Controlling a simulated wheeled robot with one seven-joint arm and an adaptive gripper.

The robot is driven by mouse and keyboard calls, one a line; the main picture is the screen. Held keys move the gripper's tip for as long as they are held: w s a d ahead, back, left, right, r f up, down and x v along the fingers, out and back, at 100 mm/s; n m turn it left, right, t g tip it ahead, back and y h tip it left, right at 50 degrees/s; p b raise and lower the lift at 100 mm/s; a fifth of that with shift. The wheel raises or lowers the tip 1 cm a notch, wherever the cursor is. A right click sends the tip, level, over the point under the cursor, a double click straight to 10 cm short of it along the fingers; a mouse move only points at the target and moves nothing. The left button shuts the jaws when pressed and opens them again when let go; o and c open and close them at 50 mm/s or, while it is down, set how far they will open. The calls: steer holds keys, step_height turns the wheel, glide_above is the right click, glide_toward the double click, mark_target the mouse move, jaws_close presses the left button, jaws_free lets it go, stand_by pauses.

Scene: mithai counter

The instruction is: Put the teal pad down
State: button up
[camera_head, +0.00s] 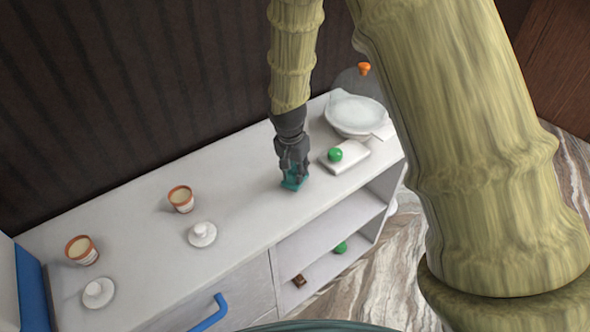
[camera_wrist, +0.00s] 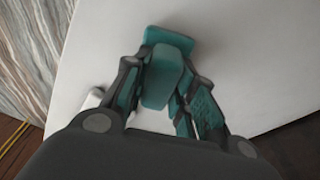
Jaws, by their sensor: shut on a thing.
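The teal pad (camera_head: 293,182) is at the lower end of my gripper (camera_head: 292,168), over the white counter (camera_head: 240,195), right of its middle. In the wrist view the teal pad (camera_wrist: 168,40) sticks out beyond the fingers, with a teal block-like part between them. My gripper (camera_wrist: 163,80) is shut on the pad and points down. The fingers hide part of the pad in the head view. I cannot tell whether the pad touches the counter top.
A white board with a green ball (camera_head: 335,154) lies just right of my gripper. Behind it stands a white bowl (camera_head: 356,115) under a clear cover. Two cups (camera_head: 181,199) (camera_head: 82,250) and two white lidded pieces (camera_head: 202,234) (camera_head: 99,292) stand left. Counter between them is clear.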

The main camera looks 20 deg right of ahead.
mark_target(292, 171)
steer(key=shift+f, duration=0.45)
steer(key=shift+f, duration=0.15)
steer(key=o, duration=1)
steer(key=shift+s+a+r+b, duration=0.2)
steer(key=shift+r+b, duration=0.15)
steer(key=shift+r, duration=1.7)
steer(key=shift+s+a+r+b, duration=0.15)
steer(key=shift+a+r+b, duration=0.15)
steer(key=shift+r, duration=1.7)
steer(key=shift+s+a+r+b, duration=0.2)
steer(key=shift+r+b, duration=0.2)
steer(key=shift+r, duration=1.65)
